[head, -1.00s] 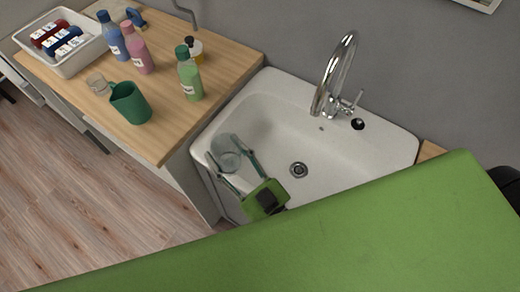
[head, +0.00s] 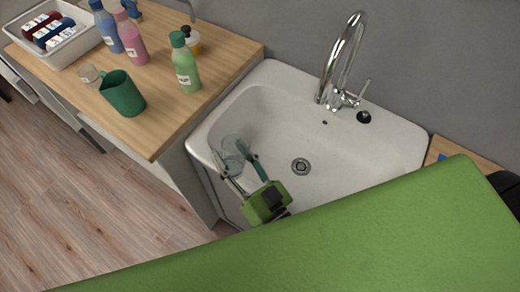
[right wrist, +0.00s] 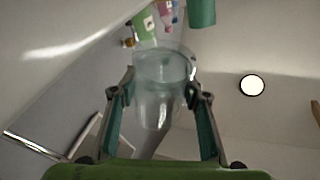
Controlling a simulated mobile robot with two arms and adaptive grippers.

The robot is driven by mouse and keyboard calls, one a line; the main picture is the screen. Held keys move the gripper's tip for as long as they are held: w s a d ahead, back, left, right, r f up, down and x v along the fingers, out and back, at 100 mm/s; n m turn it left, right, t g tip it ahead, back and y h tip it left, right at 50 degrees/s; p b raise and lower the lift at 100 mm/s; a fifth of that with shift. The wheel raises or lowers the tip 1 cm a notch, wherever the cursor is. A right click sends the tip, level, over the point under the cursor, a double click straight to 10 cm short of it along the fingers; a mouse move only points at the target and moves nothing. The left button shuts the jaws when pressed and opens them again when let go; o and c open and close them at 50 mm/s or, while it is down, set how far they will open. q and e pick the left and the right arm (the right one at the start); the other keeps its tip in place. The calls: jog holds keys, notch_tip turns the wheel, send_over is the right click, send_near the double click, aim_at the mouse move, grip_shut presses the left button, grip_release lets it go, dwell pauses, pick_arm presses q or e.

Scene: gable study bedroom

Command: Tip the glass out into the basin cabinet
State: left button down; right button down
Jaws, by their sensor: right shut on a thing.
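The clear glass (head: 229,160) is held over the left part of the white sink basin (head: 285,100). My right gripper (head: 242,163) is shut on the glass, with a finger on either side. The glass looks tilted, and I cannot tell whether any content is in it. In the right wrist view the glass (right wrist: 160,85) sits between the two teal-padded fingers of my right gripper (right wrist: 160,100). My left gripper is not in view.
The chrome tap (head: 345,60) stands behind the basin, above the drain (head: 301,167).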

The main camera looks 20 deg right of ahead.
aim_at(240, 151)
jog(key=shift+w+d+r+m, duration=0.1)
jog(key=shift+d+m, duration=0.05)
jog(key=shift+m, duration=0.25)
jog(key=shift+w+d+r+m+h+p, duration=0.2)
jog(key=shift+d+r+m+h+p, duration=0.2)
jog(key=shift+m+p, duration=0.25)
jog(key=shift+w+d+f+m+g+b, duration=0.25)
jog(key=shift+d+f+m+g+b, duration=0.15)
jog(key=shift+m, duration=0.25)
jog(key=shift+w+f+m, duration=0.15)
jog(key=shift+m, duration=0.15)
jog(key=shift+d+f+m+h, duration=0.15)
jog(key=shift+f+m+h, duration=0.15)
jog(key=shift+m, duration=0.3)
jog(key=m, duration=0.1)
jog(key=f+m+g, duration=0.1)
jog(key=shift+m, duration=0.3)
jog(key=shift+w+d+f+m+g+p, duration=0.1)
jog(key=shift+f+m+g+p, duration=0.35)
jog(key=shift+m, duration=0.65)
jog(key=shift+f+g, duration=0.1)
jog(key=shift+g, duration=0.15)
jog(key=shift+w+d+f+m+g, duration=0.25)
jog(key=shift+w+d+m+g, duration=0.1)
jog(key=shift+m, duration=0.35)
